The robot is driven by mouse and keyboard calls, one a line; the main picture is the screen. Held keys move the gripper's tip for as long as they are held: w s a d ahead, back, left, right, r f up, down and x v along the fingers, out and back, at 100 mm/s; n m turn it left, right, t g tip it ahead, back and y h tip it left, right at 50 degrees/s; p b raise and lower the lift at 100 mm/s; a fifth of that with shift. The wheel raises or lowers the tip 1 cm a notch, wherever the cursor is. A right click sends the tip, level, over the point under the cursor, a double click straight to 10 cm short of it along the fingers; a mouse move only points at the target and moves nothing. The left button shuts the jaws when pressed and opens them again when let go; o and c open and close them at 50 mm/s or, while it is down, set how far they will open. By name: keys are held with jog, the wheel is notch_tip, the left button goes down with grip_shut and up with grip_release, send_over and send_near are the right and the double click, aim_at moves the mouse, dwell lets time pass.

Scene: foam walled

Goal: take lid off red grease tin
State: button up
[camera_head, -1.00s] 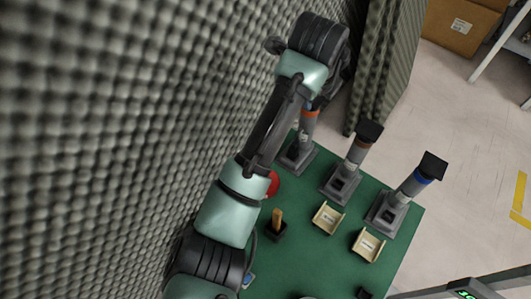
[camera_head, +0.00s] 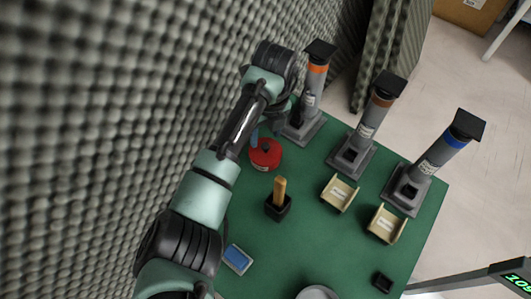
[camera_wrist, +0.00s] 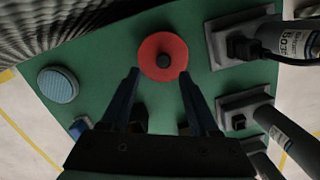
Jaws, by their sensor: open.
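The red grease tin (camera_head: 265,155) stands on the green table top near the foam wall, with its red lid on and a dark knob at the lid's middle. In the wrist view the round red lid (camera_wrist: 150,46) with its dark knob (camera_wrist: 163,60) lies just beyond my fingertips, centred between them. My gripper (camera_wrist: 160,80) is open and empty, its two dark fingers apart and pointing toward the lid. In the head view my arm hides most of the gripper, and I cannot tell its height above the lid.
Three grey column stands with orange (camera_head: 317,68), brown (camera_head: 381,101) and blue (camera_head: 459,138) bands line the far side. A wooden-handled item in a black holder (camera_head: 278,208), cream trays (camera_head: 339,194) and a blue-screened device (camera_head: 237,259) stand nearer. The foam wall (camera_head: 90,120) is close on the left.

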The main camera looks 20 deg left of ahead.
aim_at(265, 145)
jog(key=shift+w+a+f+b, duration=0.1)
jog(key=shift+w+f+b, duration=0.15)
jog(key=shift+f+b, duration=1)
jog(key=shift+w+a+f+b, duration=0.1)
jog(key=shift+w+f+b, duration=0.1)
jog(key=shift+f+b, duration=1.05)
jog(key=shift+p, duration=0.3)
grip_shut()
